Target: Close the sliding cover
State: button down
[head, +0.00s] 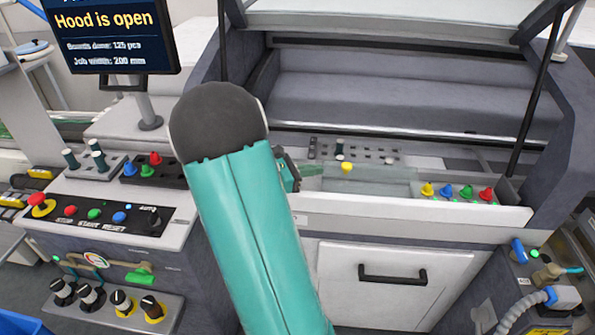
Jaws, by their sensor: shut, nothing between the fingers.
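A clear, greenish flat panel (375,183), which looks like the sliding cover, lies in the front ledge of the machine below the open hood. A yellow knob (347,167) stands at its back left; I cannot tell whether it is fixed to the panel. My gripper (294,171) is at the left end of this ledge, left of the yellow knob. It is shut and empty, and mostly hidden behind my teal arm. The arm also hides the ledge's left end, so I cannot tell whether the gripper touches the panel.
The raised hood (385,22) has a dark strut (535,90) at right. Coloured pegs (457,191) stand right of the panel. A row of small pins (340,148) lies behind it. A drawer (393,278) is below. A button panel (95,213) and screen (110,35) are at left.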

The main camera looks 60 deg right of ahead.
aim_at(342, 167)
jog(key=x, duration=0.6)
jog(key=s+d, duration=0.4)
jog(key=s, duration=0.4)
jog(key=s+d, duration=0.4)
jog(key=s, duration=0.4)
jog(key=s+d, duration=0.4)
jog(key=s, duration=0.4)
jog(key=shift+d, duration=0.1)
jog(key=shift+s, duration=0.3)
jog(key=shift+s+d+r, duration=0.1)
jog(key=shift+s+r, duration=0.05)
